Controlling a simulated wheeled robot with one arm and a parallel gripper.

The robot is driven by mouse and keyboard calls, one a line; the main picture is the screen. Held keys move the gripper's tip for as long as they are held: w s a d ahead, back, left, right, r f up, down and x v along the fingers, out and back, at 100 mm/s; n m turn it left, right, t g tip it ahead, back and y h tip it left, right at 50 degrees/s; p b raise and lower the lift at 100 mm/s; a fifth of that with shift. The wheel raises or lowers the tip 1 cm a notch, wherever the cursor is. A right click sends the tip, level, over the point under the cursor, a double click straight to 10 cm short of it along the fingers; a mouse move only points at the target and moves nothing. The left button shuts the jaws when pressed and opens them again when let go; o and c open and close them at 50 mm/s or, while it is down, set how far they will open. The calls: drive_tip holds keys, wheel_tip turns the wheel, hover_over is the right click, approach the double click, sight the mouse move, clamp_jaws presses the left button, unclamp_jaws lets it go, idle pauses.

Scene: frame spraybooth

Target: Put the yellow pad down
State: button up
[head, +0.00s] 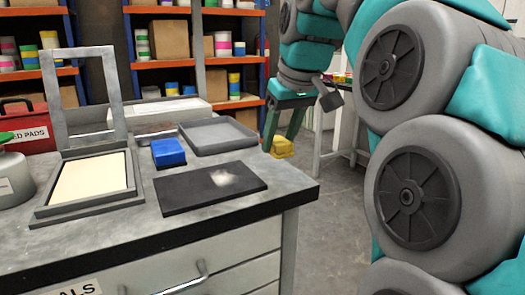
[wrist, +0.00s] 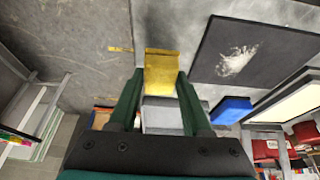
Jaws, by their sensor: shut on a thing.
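The yellow pad (head: 282,145) is between the fingertips of my gripper (head: 283,133) in the head view, out past the right end of the workbench and above the floor. The wrist view shows the yellow pad (wrist: 161,72) between the two green fingers of my gripper (wrist: 161,80), which are shut on it. A blue pad (head: 168,152) lies on the bench, next to a grey tray and a frame; the blue pad also shows in the wrist view (wrist: 231,110).
The workbench (head: 160,233) holds a black board (head: 211,187) with a whitish powdery patch, an open grey tray (head: 218,136), a hinged frame (head: 90,185) and a red box (head: 28,125). Shelves stand behind. Another table (head: 345,110) stands at the back right.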

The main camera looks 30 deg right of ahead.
sight(282, 142)
drive_tip(key=shift+w+d+f, duration=0.1)
drive_tip(key=shift+w, duration=0.15)
drive_tip(key=shift+s+f, duration=0.1)
drive_tip(key=shift+f, duration=1.6)
drive_tip(key=shift+f, duration=0.2)
drive_tip(key=o, duration=1.2)
drive_tip(key=shift+v, duration=3.9)
